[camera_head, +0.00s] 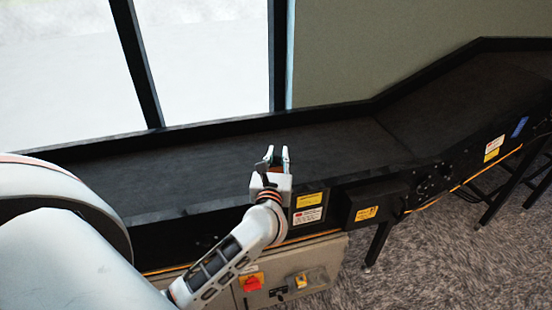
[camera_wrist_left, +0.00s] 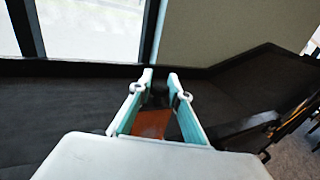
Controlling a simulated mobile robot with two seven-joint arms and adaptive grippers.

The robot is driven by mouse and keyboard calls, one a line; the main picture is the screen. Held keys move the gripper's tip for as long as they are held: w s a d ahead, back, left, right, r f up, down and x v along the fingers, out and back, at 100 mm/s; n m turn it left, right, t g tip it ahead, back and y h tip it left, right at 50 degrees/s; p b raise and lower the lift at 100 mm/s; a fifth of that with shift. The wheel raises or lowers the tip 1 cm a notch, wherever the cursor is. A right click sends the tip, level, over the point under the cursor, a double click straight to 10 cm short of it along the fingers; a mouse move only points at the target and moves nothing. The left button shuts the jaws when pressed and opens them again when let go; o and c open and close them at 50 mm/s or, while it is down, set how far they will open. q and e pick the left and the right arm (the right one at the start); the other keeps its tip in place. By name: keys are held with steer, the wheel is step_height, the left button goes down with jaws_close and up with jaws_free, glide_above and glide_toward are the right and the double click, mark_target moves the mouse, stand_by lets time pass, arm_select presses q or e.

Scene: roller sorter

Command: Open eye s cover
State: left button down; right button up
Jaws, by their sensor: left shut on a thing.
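My left gripper (camera_head: 276,153) is over the near side rail of the dark conveyor (camera_head: 220,160). In the left wrist view, its two white and teal fingers (camera_wrist_left: 160,76) stand a small way apart. An orange piece (camera_wrist_left: 151,123) with a dark part beyond it sits between them, and the gripper is shut on it. I cannot tell for sure whether this orange piece is the eye's cover. The fingers and wrist hide most of it in the head view. No label for eye S can be read. My right gripper is in neither view.
A control box with a red knob (camera_head: 252,283) is below the rail. A black box with a yellow label (camera_head: 366,213) juts from the conveyor's side to the right. The belt is empty. A window (camera_head: 205,60) and a plain wall (camera_head: 380,45) stand behind.

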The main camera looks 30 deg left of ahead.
arm_select(q)
steer(key=shift+r, duration=0.3)
steer(key=c, duration=1.9)
jaws_free()
steer(key=shift+r, duration=0.1)
steer(key=shift+s+d+f, duration=0.25)
steer(key=shift+s, duration=0.15)
steer(key=v, duration=1.1)
steer(key=shift+r, duration=0.15)
